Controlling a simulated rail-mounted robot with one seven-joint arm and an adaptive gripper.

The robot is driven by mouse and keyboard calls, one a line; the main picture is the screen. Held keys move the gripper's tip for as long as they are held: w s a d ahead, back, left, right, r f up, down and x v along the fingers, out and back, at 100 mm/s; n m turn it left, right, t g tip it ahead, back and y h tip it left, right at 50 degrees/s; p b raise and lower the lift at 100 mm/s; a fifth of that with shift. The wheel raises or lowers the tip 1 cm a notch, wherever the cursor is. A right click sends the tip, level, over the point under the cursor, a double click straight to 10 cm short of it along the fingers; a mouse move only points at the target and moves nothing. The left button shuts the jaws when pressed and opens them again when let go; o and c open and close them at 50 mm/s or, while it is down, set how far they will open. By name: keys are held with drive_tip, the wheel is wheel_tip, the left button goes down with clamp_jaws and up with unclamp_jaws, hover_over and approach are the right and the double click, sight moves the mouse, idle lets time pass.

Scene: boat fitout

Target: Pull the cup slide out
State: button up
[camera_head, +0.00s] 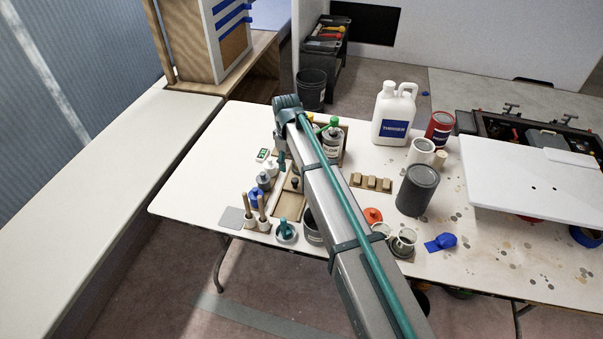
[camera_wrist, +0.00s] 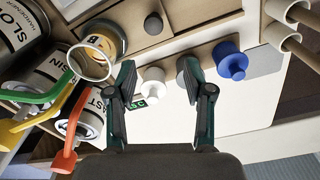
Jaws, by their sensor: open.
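A flat wooden tray-like piece with a dark round knob, which looks like the cup slide (camera_head: 288,205), lies on the white table left of my arm in the head view. In the wrist view its pale wood (camera_wrist: 185,25) and dark knob (camera_wrist: 153,23) show at the top, beyond my fingertips. My gripper (camera_wrist: 157,68) is open and empty above the table, its fingers apart on either side of a white-capped pot (camera_wrist: 153,82). The knob is not between the fingers. In the head view my arm hides part of the wooden piece's surroundings and most of my gripper.
Upright wooden handles in holders (camera_head: 257,215) stand at the table's left. A white jug (camera_head: 393,115) stands behind.

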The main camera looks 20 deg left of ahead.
sight(294, 179)
drive_tip(key=shift+w+d+r, duration=0.1)
drive_tip(key=shift+d, duration=0.35)
drive_tip(key=shift+w+d+r, duration=0.1)
drive_tip(key=shift+d, duration=0.3)
drive_tip(key=shift+d+f, duration=0.15)
drive_tip(key=shift+d, duration=0.05)
wheel_tip(294, 179, down, 10)
drive_tip(key=p, duration=0.3)
drive_tip(key=shift+a+f, duration=0.1)
drive_tip(key=shift+f, duration=0.15)
clamp_jaws()
